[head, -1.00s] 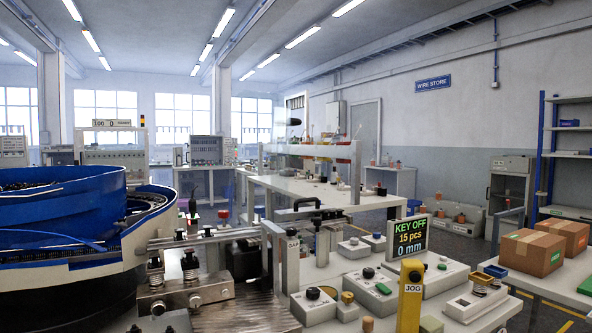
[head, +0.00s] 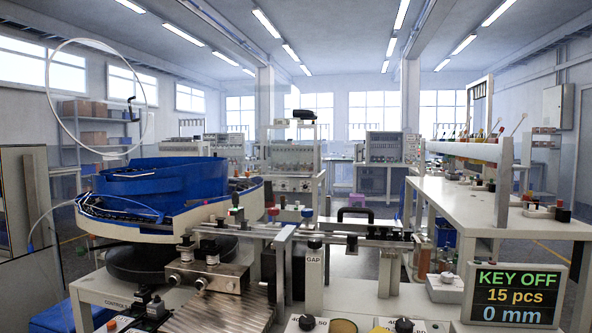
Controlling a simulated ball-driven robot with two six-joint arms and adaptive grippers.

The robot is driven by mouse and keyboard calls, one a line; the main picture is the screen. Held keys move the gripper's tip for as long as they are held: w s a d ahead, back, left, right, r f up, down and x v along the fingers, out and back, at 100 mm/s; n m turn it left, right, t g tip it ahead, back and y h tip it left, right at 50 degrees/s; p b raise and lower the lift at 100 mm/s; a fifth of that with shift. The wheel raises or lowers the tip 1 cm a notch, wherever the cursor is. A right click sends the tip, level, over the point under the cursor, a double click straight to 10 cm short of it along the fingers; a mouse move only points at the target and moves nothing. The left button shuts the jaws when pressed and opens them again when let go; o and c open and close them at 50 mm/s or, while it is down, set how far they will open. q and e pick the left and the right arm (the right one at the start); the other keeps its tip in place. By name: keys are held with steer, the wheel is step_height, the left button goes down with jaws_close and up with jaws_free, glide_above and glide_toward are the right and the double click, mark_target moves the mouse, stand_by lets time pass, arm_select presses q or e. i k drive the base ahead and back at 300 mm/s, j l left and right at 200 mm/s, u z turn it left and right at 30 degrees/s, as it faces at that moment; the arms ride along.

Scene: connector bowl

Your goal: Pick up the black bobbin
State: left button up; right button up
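I cannot make out a black bobbin for certain in the head view. Small dark pieces stand among coloured ones on the white table (head: 497,216) at right, too small to tell apart. A dark rounded thing (head: 304,114) sits on top of a machine at the back; I cannot tell what it is. Neither of my grippers shows in the head view.
A blue bowl feeder (head: 165,188) stands at left beside a metal rail and fixtures on the near bench. A display (head: 514,293) reading "KEY OFF, 15 pcs, 0 mm" stands at lower right. Shelves (head: 100,133) with boxes stand at back left.

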mark_target(186, 238)
steer(key=l, duration=0.15)
steer(key=i+j+u, duration=0.1)
steer(key=j+u, duration=0.35)
steer(key=i+j+u, duration=0.25)
steer(key=j+u, duration=0.15)
steer(key=j, duration=0.15)
steer(key=i+j+u, duration=0.25)
steer(key=j+u, duration=0.2)
steer(key=i+j+u, duration=0.6)
steer(key=u, duration=0.25)
steer(key=i+z, duration=0.15)
steer(key=i, duration=0.3)
steer(key=i+j+z, duration=0.15)
steer(key=i, duration=0.3)
steer(key=i+l+z, duration=0.15)
steer(key=i+z, duration=0.15)
steer(key=z, duration=0.2)
steer(key=i+z, duration=0.3)
steer(key=z, duration=0.2)
steer(key=i+j+z, duration=0.1)
steer(key=i+z, duration=0.15)
steer(key=z, duration=0.25)
steer(key=i+j+z, duration=0.2)
steer(key=z, duration=0.3)
steer(key=i, duration=0.1)
